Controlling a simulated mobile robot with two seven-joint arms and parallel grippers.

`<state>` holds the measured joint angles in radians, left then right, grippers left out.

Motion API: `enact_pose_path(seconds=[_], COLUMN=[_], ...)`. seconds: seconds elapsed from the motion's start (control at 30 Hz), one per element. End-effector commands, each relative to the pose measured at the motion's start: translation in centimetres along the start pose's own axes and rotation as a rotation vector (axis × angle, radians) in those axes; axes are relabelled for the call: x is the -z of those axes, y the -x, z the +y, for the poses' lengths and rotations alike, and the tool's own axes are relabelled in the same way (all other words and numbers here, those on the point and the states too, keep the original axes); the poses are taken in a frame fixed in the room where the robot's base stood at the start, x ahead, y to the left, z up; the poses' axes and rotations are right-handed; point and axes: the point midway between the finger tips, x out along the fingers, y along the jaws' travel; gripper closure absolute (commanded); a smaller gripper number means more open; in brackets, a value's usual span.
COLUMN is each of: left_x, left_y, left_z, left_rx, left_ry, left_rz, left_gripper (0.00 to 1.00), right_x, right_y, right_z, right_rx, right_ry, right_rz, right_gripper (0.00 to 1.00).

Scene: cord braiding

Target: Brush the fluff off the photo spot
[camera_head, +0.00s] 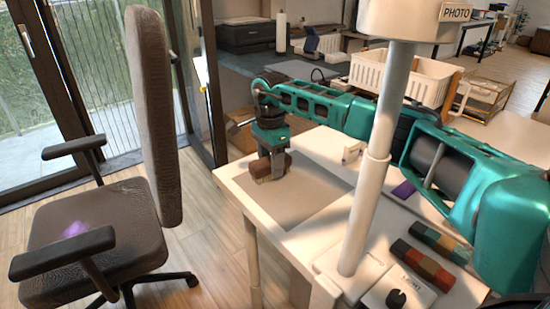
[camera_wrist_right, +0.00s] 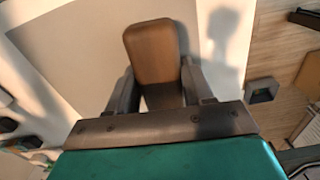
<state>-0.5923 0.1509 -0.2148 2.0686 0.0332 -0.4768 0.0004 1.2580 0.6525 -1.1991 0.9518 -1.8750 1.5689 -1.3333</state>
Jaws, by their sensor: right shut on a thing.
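My right gripper (camera_head: 275,158) is shut on a brown brush (camera_head: 264,169) and holds it at the left part of the grey photo spot (camera_head: 318,201). I cannot tell whether the brush touches the surface. In the right wrist view, the brush's brown block (camera_wrist_right: 152,52) sits between the two fingers of the gripper (camera_wrist_right: 156,92). I make out no fluff on the visible part of the photo spot; the brush and gripper hide some of it. My left gripper is not in view.
A white post (camera_head: 379,150) with a PHOTO sign (camera_head: 457,12) stands to the right of the spot. Coloured blocks (camera_head: 422,262) lie front right. A white basket (camera_head: 410,78) is behind. An office chair (camera_head: 85,235) with a purple patch stands left of the table.

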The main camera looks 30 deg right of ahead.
Motion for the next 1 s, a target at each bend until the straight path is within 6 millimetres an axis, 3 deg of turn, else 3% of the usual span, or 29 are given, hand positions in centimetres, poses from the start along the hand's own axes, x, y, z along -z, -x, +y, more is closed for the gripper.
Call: enact_pose_path(seconds=[0.4,0.7,1.0], left_x=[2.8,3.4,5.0], left_y=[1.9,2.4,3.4], left_z=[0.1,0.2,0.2], left_rx=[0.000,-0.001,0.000], left_ry=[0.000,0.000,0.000], left_rz=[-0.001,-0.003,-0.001], left_gripper=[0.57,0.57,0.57], right_x=[0.3,0.4,0.6], right_y=[0.3,0.1,0.0], right_z=[3.4,4.5,7.2], right_rx=[-0.005,-0.002,-0.005], right_ry=[-0.001,-0.001,0.000], right_rz=[0.001,0.001,0.001], right_gripper=[0.73,0.73,0.73])
